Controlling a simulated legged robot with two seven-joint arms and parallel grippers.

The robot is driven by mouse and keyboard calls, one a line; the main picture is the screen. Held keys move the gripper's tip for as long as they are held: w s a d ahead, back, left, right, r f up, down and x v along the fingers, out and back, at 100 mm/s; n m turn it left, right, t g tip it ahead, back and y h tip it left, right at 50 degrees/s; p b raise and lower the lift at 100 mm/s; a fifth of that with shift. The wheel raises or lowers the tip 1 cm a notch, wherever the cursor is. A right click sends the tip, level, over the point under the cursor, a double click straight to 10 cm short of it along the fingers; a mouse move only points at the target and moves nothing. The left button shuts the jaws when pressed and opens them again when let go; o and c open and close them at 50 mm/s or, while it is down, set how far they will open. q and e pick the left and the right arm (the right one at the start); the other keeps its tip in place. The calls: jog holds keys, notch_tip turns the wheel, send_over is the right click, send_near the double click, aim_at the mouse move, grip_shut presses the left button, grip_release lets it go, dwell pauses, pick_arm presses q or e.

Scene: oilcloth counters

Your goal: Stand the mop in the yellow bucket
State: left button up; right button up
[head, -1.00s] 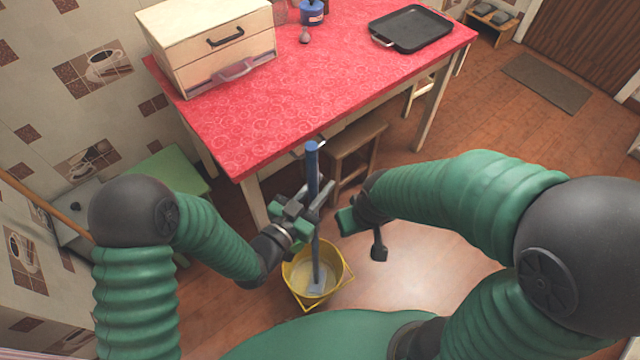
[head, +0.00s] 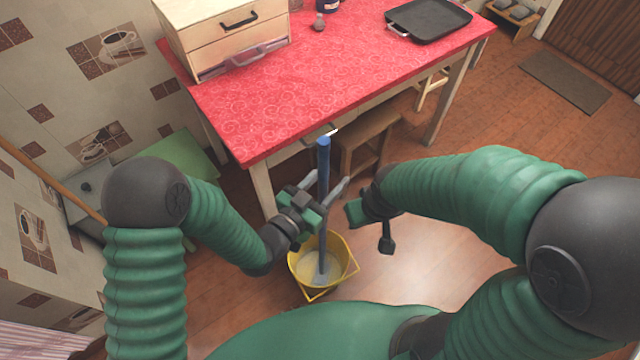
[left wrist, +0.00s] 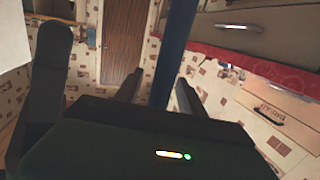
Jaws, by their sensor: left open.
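The mop, with a blue handle (head: 323,165), stands nearly upright in the yellow bucket (head: 350,262) on the floor. Its lower end is inside the bucket. My left gripper (head: 322,184) is open, with one finger on each side of the handle above the bucket. In the left wrist view the handle (left wrist: 174,50) runs up between the two spread fingers (left wrist: 158,92). My right gripper (head: 368,222) hangs to the right of the mop, apart from it.
The table with a red cloth (head: 330,75) stands behind the bucket, bearing a drawer box (head: 240,35) and a black tray (head: 428,20). A wooden stool (head: 365,140) is just behind the mop. Open floor (head: 480,250) lies to the right.

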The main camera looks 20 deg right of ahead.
pick_arm(q)
jog(key=v, duration=0.8)
jog(key=f+p+v, duration=0.1)
jog(key=p+v, duration=0.6)
jog(key=v, duration=0.2)
jog(key=w+a+r+n+g+y+p, duration=0.25)
jog(key=w+a+y+p, duration=0.25)
jog(key=w+a+y, duration=0.5)
jog(key=s+a+r+n+g+y+p, duration=0.2)
jog(key=s+a+r+n+y+p, duration=0.15)
jog(key=a+r, duration=0.4)
jog(key=s+a+r+n+g, duration=0.3)
jog(key=s+r+n, duration=0.1)
jog(key=s, duration=0.3)
jog(key=shift+s+a+n+p, duration=0.25)
jog(key=shift+n+p, duration=0.15)
